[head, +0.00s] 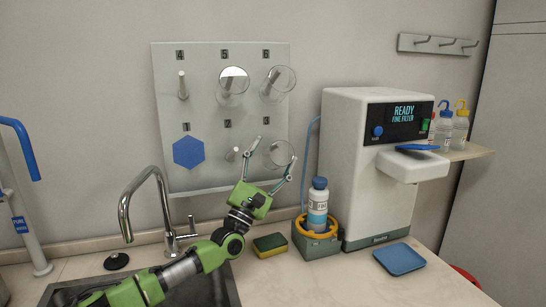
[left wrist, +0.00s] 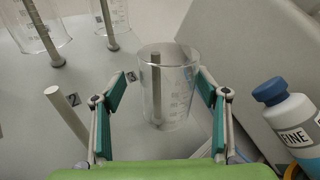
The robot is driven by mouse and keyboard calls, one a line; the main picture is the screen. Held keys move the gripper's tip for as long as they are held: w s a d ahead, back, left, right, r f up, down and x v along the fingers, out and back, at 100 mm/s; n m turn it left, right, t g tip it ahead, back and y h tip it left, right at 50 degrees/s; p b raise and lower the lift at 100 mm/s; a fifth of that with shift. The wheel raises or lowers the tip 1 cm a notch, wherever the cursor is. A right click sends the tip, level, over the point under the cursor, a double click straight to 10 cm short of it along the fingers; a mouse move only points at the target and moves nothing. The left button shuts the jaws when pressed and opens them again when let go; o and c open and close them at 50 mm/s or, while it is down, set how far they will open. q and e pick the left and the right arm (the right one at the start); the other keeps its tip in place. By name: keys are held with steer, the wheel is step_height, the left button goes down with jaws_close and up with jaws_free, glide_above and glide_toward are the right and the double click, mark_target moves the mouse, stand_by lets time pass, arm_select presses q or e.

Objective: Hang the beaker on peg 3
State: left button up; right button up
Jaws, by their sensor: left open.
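A clear glass beaker (head: 281,153) hangs at the lower right of the grey pegboard (head: 213,78), at the peg 3 place. In the left wrist view the beaker (left wrist: 178,92) has a grey peg (left wrist: 156,88) inside it. My left gripper (head: 275,151) is open at the beaker. In the left wrist view its two green-padded fingers (left wrist: 160,97) stand on either side of the glass, with gaps visible. My right gripper is not in view.
Other beakers hang on pegs 5 (head: 233,84) and 6 (head: 279,83). Peg 2 (left wrist: 66,118) is bare. A blue hexagon (head: 188,152) covers peg 1. A white filter machine (head: 353,165) and a blue-capped bottle (head: 318,202) stand close on the right.

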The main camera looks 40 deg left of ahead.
arm_select(q)
steer(key=shift+f, duration=0.1)
steer(key=v, duration=1.2)
